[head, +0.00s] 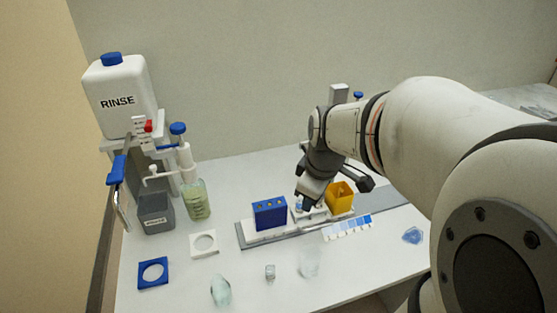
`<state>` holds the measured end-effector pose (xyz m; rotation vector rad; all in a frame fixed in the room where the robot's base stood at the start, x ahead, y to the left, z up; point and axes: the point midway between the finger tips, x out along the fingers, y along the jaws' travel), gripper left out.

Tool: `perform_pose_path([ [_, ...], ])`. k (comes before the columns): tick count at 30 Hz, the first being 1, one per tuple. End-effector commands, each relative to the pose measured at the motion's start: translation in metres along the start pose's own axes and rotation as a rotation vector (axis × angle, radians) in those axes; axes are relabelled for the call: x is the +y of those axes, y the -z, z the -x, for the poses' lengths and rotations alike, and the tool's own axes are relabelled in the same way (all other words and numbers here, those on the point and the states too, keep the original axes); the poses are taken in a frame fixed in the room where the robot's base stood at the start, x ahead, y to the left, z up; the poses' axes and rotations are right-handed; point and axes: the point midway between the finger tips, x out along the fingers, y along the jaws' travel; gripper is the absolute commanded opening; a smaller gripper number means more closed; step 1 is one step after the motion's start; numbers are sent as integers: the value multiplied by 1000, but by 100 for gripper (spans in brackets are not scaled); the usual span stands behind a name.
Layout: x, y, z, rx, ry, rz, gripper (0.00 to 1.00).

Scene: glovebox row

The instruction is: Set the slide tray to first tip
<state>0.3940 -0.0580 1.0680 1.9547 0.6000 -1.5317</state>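A long grey rail (250,243) lies on the bench with a white slide tray (252,235) on it. A blue block (270,213) with several yellow dots on top stands on the left part of the tray. A yellow open box (340,197) stands at the right end. My gripper (303,204) points down between the blue block and the yellow box, close to a small white piece on the tray. The fingertips are small and partly hidden by my wrist, so I cannot tell whether they hold or touch it.
A strip of blue-shaded squares (347,228) lies in front of the rail. A white ring plate (204,244), a blue ring plate (153,273) and clear glassware (220,290) are in front. A pump bottle (196,198), a grey bin (156,212) and a RINSE tank (119,97) stand left.

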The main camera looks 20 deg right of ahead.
Motion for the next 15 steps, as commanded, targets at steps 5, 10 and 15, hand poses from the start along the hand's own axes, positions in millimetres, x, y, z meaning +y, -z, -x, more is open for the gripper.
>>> perform_pose_path([
  [5,46,-11,-86,-16,29,348,33],
  [10,82,-24,-145,-16,47,634,33],
  [15,102,-35,-178,-14,57,808,33],
])
